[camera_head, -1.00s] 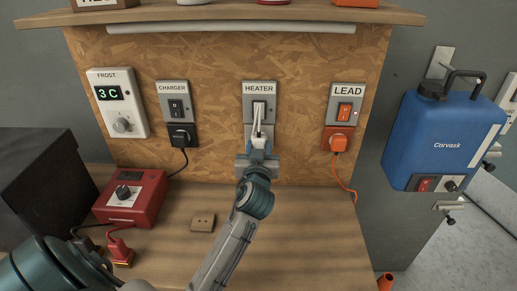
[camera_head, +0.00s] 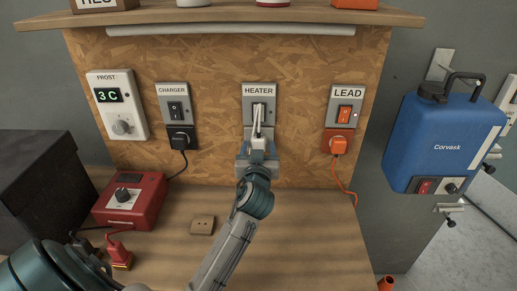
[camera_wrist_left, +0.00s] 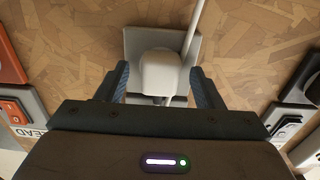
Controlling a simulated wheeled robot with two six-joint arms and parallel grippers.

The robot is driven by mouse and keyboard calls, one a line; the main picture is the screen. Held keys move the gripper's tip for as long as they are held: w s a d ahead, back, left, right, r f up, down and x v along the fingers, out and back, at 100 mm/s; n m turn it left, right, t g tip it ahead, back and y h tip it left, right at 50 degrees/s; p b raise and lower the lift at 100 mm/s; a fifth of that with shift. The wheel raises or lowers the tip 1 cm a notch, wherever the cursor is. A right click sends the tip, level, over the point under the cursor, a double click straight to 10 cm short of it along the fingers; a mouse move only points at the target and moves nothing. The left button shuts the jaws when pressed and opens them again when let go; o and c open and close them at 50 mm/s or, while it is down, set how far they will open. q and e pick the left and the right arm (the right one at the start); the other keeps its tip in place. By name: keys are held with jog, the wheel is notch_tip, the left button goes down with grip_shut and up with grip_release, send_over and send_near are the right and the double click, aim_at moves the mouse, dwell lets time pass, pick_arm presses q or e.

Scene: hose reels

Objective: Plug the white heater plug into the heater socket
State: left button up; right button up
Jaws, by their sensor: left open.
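The white heater plug (camera_wrist_left: 160,72) sits at the pale heater socket plate (camera_wrist_left: 133,45) in the left wrist view, its white cord running off the top edge. I cannot tell how deep it sits. My left gripper (camera_wrist_left: 158,85) is open, with one blue-grey finger on each side of the plug and small gaps between. In the head view the left gripper (camera_head: 257,138) reaches the heater socket below the HEATER label and switch (camera_head: 259,92). There the gripper hides most of the plug and socket. My right gripper is not in view.
A black plug (camera_head: 181,139) is in the charger socket on the left, an orange plug (camera_head: 339,146) in the lead socket on the right. A red box (camera_head: 131,197) and small brown block (camera_head: 202,225) are on the bench. A blue canister (camera_head: 442,140) hangs right.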

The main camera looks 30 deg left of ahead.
pick_arm(q)
jog(key=b+v, duration=0.2)
jog(key=v, duration=0.8)
jog(key=shift+s+d+b, duration=0.2)
jog(key=shift+b, duration=0.1)
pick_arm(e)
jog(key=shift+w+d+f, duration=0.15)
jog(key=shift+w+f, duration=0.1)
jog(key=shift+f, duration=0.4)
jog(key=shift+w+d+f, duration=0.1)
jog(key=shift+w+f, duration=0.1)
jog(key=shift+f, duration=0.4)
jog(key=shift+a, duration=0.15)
